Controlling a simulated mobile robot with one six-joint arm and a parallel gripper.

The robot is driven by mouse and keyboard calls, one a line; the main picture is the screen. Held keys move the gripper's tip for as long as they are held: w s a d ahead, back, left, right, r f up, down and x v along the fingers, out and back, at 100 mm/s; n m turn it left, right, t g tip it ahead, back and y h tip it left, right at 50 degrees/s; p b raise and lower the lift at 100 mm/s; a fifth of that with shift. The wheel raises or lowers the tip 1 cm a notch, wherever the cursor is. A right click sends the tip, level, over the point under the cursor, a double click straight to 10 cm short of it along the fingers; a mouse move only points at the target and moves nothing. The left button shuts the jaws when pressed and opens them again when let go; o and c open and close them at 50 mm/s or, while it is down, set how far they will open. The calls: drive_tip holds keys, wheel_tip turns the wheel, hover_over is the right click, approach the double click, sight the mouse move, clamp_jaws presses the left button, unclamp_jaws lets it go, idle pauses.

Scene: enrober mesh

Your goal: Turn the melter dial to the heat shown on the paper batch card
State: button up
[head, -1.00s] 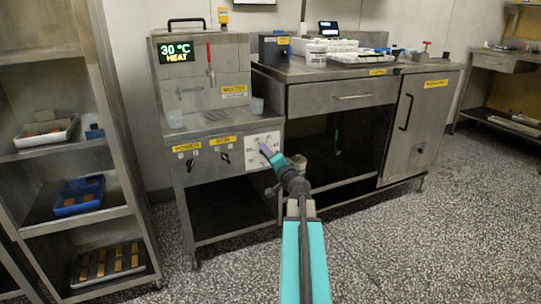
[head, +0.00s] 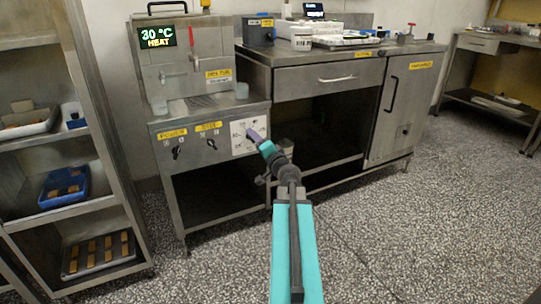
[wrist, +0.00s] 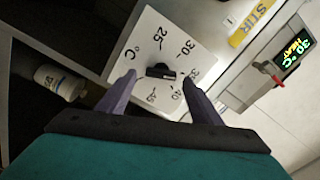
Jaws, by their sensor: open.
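The melter (head: 190,55) stands left of centre in the head view, and its green display (head: 161,37) reads 30 °C HEAT. Its white dial plate (head: 243,130) is on the front panel, partly hidden by my gripper. In the wrist view the dial plate (wrist: 150,50) carries printed numbers including 25, 30 and 40, and a black dial knob (wrist: 160,72) sits at its middle. My gripper (wrist: 155,82) is open, with one purple finger on each side of the knob and gaps between. Contact is not visible. I cannot make out the batch card.
Two black switches (head: 176,152) sit left of the dial, under yellow labels. A yellow STIR label (wrist: 252,22) is beside the plate. A steel bench (head: 330,75) with containers stands to the right. A shelf rack (head: 65,150) with trays is at the left. Speckled floor is clear in front.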

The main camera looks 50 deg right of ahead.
drive_tip(key=p+v, duration=0.2)
drive_tip(key=v, duration=0.2)
drive_tip(key=shift+r, duration=0.15)
drive_tip(key=p+v, duration=0.5)
drive_tip(key=p, duration=1.4)
drive_tip(key=shift+s, duration=0.2)
idle(0.4)
drive_tip(key=shift+p+v, duration=1)
drive_tip(key=shift+v, duration=0.4)
